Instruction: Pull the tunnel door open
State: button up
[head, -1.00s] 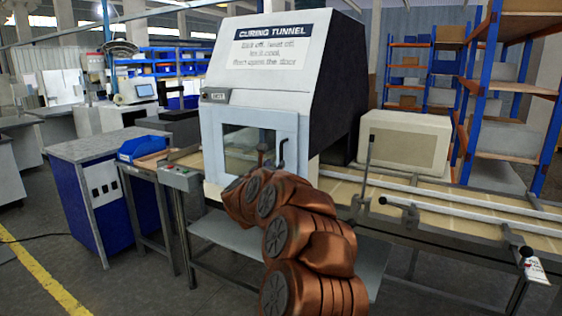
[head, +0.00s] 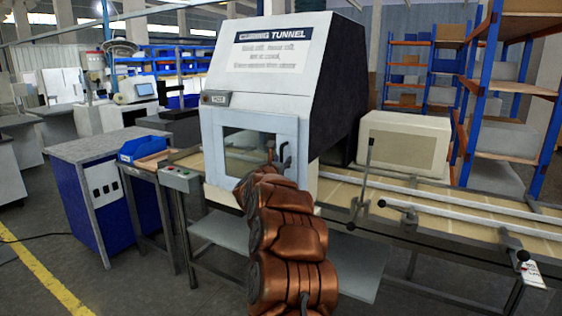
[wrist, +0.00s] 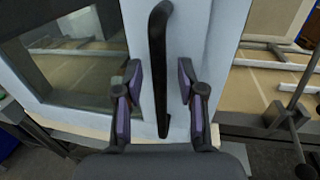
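The curing tunnel (head: 330,80) is a white and black machine with a sign on its sloped front. Its door (head: 225,143) is a pale blue frame around a window and looks shut. A black upright bar handle (wrist: 159,65) sits on the door's right side; it also shows in the head view (head: 285,155). In the wrist view my gripper (wrist: 158,85) is open, one purple-padded finger on each side of the handle's lower part, with gaps to both. In the head view my arm hides the door's lower right part.
A conveyor (head: 440,205) with rails and clamp levers runs right from the tunnel. A beige box (head: 405,140) stands behind it. A control box (head: 180,178) sits left of the door, near a blue bin (head: 143,148). Floor in front at left is clear.

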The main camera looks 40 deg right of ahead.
jog(key=shift+d, duration=0.1)
jog(key=shift+c, duration=0.2)
grip_shut()
dwell(0.5)
